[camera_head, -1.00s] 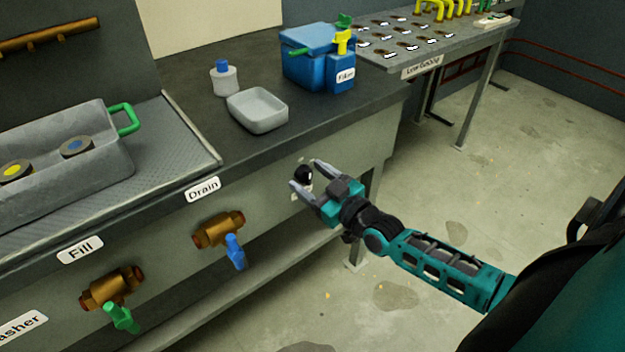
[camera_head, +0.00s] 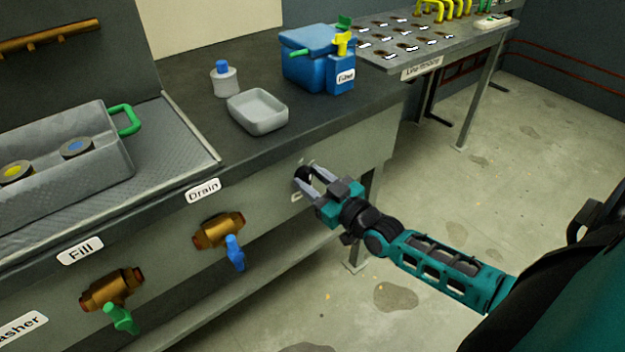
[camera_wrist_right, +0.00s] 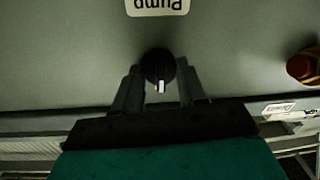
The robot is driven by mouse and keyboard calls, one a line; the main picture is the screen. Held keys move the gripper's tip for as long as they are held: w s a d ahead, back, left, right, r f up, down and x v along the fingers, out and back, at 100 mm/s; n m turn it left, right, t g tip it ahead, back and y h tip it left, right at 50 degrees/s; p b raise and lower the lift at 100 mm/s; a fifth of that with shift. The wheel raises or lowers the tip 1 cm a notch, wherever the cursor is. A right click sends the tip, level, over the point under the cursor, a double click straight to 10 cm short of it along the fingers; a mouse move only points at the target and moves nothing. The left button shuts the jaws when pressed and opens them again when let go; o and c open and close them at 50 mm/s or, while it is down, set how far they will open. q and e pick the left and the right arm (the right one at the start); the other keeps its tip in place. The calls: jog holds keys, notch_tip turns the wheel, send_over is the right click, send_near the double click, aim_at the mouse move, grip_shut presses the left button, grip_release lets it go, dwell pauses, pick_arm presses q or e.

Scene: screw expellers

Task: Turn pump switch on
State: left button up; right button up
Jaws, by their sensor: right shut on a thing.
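The pump switch is a round black knob (camera_head: 302,174) on the grey front panel under the counter. In the right wrist view the knob (camera_wrist_right: 158,66) carries a white pointer mark at its lower edge, and a "Pump" label (camera_wrist_right: 157,5) shows upside down above it. My right gripper (camera_head: 308,171) is at the panel with its fingers on either side of the knob. It is shut on the knob, and the fingers (camera_wrist_right: 159,80) partly cover its sides in the wrist view. My left gripper is not in view.
A brass drain valve (camera_head: 220,230) with a blue handle and a fill valve (camera_head: 112,288) with a green handle sit on the panel to the left. A grey tray (camera_head: 258,110), a white bottle (camera_head: 224,79) and a blue filter box (camera_head: 318,62) stand on the counter above.

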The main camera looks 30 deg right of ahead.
jog(key=m, duration=0.5)
jog(key=shift+p, duration=0.35)
jog(key=m, duration=0.4)
jog(key=shift+f+m+t+h, duration=0.1)
jog(key=shift+m+t+h, duration=0.2)
jog(key=shift+m, duration=1.1)
jog(key=o, duration=1.1)
jog(key=shift+c, duration=0.2)
